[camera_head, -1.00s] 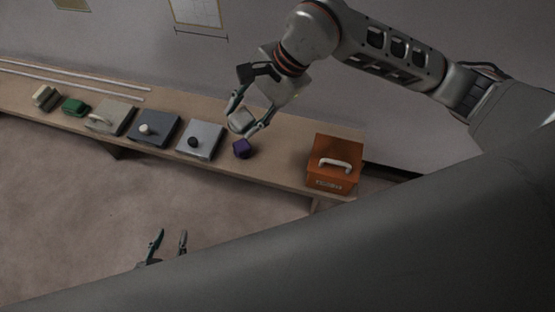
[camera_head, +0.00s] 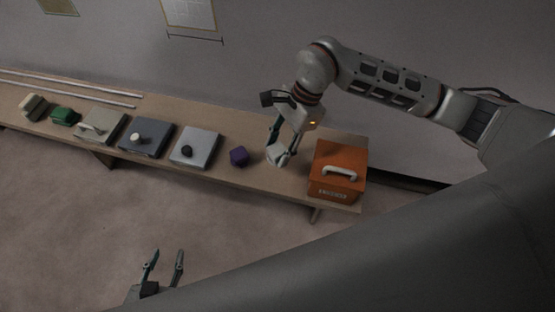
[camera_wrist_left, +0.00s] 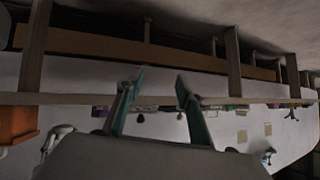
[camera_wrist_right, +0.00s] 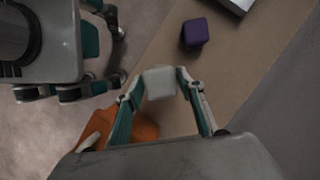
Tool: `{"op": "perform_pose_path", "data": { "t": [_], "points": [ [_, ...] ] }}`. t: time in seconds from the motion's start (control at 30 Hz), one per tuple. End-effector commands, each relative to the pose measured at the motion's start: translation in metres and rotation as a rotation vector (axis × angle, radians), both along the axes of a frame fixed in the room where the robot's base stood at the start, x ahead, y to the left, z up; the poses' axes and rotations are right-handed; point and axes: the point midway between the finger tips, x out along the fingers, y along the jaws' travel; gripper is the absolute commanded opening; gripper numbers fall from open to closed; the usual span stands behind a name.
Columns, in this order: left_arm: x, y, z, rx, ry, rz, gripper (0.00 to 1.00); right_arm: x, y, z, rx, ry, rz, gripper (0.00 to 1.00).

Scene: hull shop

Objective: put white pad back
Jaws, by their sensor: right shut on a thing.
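The white pad (camera_head: 278,154) is a small pale block between the fingers of my right gripper (camera_head: 281,150), just left of the orange box. In the right wrist view the white pad (camera_wrist_right: 160,82) sits between both fingertips of my right gripper (camera_wrist_right: 160,84), which is shut on it. In the head view it is over the bench; I cannot tell whether it touches the top. My left gripper (camera_head: 163,262) is open and empty, low in front of the bench. It also shows open in the left wrist view (camera_wrist_left: 158,78).
On the bench (camera_head: 215,173) stand an orange box (camera_head: 338,178) with a pale handle, a purple block (camera_head: 239,156), a light grey case (camera_head: 202,145), a dark case (camera_head: 155,142), a beige case (camera_head: 103,128), a green block (camera_head: 65,116) and an olive block (camera_head: 34,106). White rods (camera_head: 70,92) lie behind.

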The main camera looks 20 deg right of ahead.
Motion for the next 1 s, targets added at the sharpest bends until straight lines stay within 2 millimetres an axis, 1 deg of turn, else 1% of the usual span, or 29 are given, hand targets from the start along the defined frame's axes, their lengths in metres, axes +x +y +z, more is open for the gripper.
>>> {"op": "perform_pose_path", "data": {
  "t": [0.03, 0.13, 0.33, 0.5, 0.6, 0.73, 0.93, 0.97, 1.0],
  "points": [
    [-0.001, 0.0, -0.002, 0.0, 0.001, -0.001, 0.37, -0.001, 0.001, -0.011, 0.001, 0.005, -0.001, 0.19],
    [0.0, 0.0, -0.002, 0.0, -0.001, 0.0, 0.37, 0.0, 0.0, -0.02, 0.002, 0.001, -0.001, 0.19],
    [0.003, 0.0, 0.0, -0.001, -0.006, -0.001, 0.37, 0.0, 0.0, -0.031, 0.001, 0.0, 0.0, 0.19],
    [0.003, -0.001, -0.002, -0.003, -0.007, -0.003, 0.37, -0.001, 0.001, -0.057, 0.002, 0.005, 0.001, 0.19],
    [0.005, -0.003, -0.001, -0.003, -0.012, -0.006, 0.37, -0.001, 0.0, -0.067, 0.001, 0.003, -0.001, 0.19],
    [0.009, -0.003, 0.003, -0.004, -0.021, -0.01, 0.37, 0.001, 0.0, -0.066, 0.0, -0.003, 0.0, 0.19],
    [0.011, -0.003, 0.003, -0.003, -0.025, -0.011, 0.37, 0.0, 0.0, -0.068, 0.0, -0.002, 0.0, 0.19],
    [0.011, -0.003, 0.003, -0.003, -0.025, -0.011, 0.37, 0.0, 0.0, -0.068, 0.0, -0.002, 0.0, 0.41],
    [0.011, -0.003, 0.004, -0.003, -0.025, -0.011, 0.37, 0.0, 0.0, -0.068, 0.0, -0.002, 0.0, 0.51]
  ]
}}
